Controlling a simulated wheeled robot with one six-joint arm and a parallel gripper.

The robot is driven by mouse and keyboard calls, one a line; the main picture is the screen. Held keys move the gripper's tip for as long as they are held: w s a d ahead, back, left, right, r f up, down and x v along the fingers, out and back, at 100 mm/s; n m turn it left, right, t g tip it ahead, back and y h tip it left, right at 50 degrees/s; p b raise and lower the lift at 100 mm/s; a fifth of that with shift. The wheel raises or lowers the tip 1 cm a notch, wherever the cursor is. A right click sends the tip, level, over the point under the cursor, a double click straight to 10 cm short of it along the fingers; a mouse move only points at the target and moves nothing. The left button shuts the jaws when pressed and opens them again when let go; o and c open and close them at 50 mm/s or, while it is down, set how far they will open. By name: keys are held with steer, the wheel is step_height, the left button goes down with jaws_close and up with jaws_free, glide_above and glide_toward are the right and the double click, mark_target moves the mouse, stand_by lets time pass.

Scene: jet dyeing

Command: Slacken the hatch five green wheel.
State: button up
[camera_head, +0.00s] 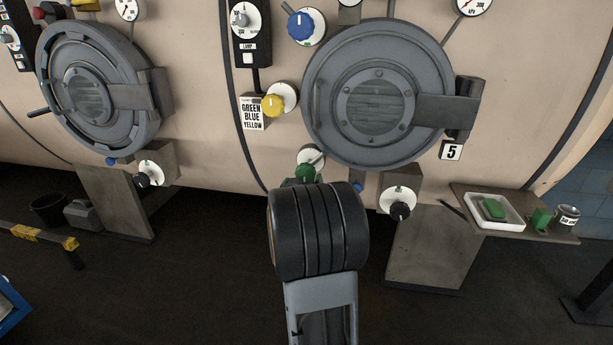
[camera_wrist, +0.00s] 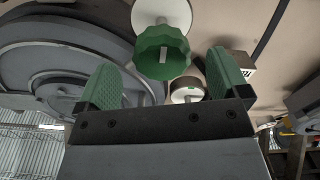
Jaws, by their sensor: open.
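The hatch five green wheel (camera_head: 306,171) sits at the lower left of the round grey hatch (camera_head: 375,100), in front of a white dial plate. In the head view my arm covers its lower part. In the wrist view the faceted green wheel (camera_wrist: 161,50) shows a pale bar on its face, with its white plate behind. My gripper (camera_wrist: 164,76) is open, its two green-padded fingers standing left and right of the wheel in the picture. I see gaps on both sides; I cannot tell how far the fingertips reach along the wheel.
A yellow knob (camera_head: 273,105) and blue knob (camera_head: 300,25) are above left. A black knob (camera_head: 400,210) is right of my arm. The number 5 plate (camera_head: 452,150) is beside the hatch. A shelf (camera_head: 545,235) at right holds a white tray (camera_head: 512,222) and a can (camera_head: 567,219).

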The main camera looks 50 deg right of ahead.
mark_target(305, 178)
steer(key=shift+x, duration=2.65)
steer(key=c, duration=0.9)
steer(key=shift+b, duration=0.3)
